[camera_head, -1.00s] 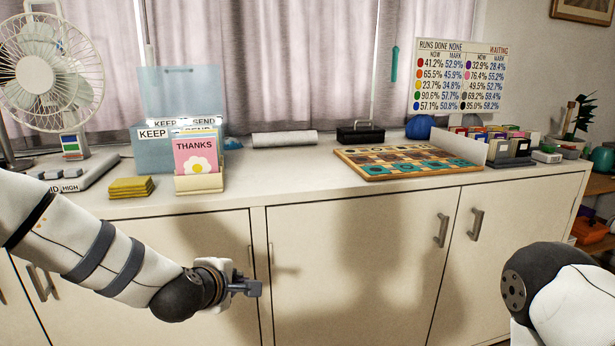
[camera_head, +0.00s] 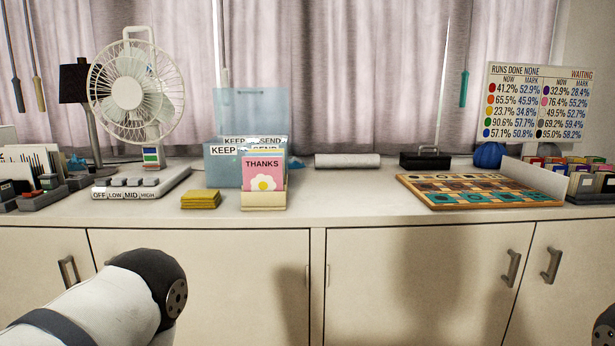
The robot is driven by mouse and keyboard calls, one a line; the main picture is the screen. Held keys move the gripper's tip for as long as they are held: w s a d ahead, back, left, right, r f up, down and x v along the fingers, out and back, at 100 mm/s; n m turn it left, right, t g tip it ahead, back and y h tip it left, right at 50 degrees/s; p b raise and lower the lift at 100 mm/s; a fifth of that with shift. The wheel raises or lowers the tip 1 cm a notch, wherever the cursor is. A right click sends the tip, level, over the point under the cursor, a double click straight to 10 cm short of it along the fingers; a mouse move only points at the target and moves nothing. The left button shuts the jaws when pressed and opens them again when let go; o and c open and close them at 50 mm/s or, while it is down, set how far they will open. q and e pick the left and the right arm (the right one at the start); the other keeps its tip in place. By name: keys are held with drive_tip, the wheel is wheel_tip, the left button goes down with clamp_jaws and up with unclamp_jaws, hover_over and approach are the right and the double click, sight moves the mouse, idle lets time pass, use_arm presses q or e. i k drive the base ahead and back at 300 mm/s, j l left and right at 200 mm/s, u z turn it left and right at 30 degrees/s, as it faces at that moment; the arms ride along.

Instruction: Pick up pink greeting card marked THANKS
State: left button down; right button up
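The pink greeting card marked THANKS (camera_head: 264,169) stands upright in a small cream holder (camera_head: 264,201) near the front of the white counter. It has a white flower with a yellow middle on its face, and other cards show behind it. A light blue box (camera_head: 222,170) with KEEP and SEND labels stands just behind. My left arm shows at the lower left, below the counter edge, but its gripper is out of view. Only a small piece of my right arm shows at the lower right corner; its gripper is out of view too.
A yellow pad stack (camera_head: 201,199) lies left of the holder. A white fan (camera_head: 136,92) with a button base (camera_head: 140,184) stands farther left. A board with coloured tiles (camera_head: 478,190) and a figures sign (camera_head: 521,104) are at right. The counter between holder and board is clear in front.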

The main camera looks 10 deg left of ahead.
sight(260, 174)
drive_tip(key=i+j+u, duration=0.15)
drive_tip(key=i+j, duration=0.15)
drive_tip(key=i, duration=0.2)
drive_tip(key=i+j+u, duration=0.15)
drive_tip(key=i, duration=0.4)
drive_tip(key=i+j+u, duration=0.15)
drive_tip(key=i, duration=0.35)
